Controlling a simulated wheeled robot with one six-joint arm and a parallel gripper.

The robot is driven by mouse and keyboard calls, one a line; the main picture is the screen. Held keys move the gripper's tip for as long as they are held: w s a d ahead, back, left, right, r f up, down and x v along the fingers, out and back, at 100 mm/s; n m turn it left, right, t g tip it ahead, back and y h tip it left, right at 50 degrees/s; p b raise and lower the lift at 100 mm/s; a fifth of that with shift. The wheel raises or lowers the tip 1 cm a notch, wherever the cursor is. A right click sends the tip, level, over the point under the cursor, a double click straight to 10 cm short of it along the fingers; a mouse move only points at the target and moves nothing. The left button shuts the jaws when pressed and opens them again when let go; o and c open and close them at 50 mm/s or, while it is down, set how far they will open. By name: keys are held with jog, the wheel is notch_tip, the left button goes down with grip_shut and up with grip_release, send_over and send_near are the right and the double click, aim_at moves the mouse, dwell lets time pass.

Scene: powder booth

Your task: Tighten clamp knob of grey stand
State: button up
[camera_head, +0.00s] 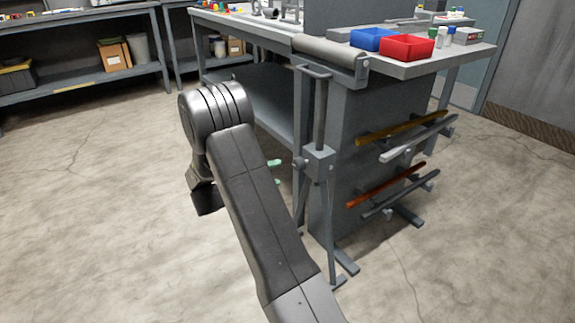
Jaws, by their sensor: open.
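The grey stand (320,110) stands upright in front of the bench end, with a short bar on top and splayed legs below. A square clamp collar (320,158) sits around its post. A small, dark round shape on the collar's left side looks like the clamp knob (299,163); its details are too small to tell. My gripper (276,172) is mostly hidden behind my own arm. Only two green fingertips show, one above the other and apart, with nothing visible between them. They appear left of the knob; the depth between them is unclear.
A grey workbench (465,58) carries a blue bin (372,39), a red bin (406,47) and a roller (330,55) at its edge. Bars (400,128) on brackets stick out from its side panel. Shelves (85,78) stand behind. The concrete floor at left is clear.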

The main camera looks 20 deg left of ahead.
aim_at(295, 166)
jog(key=shift+p+v, duration=0.35)
jog(key=shift+v, duration=1.9)
jog(key=shift+w+d, duration=0.1)
jog(key=shift+d, duration=0.05)
jog(key=b+x, duration=0.4)
jog(key=x, duration=0.9)
jog(key=shift+w+d, duration=0.15)
jog(key=shift+w, duration=0.15)
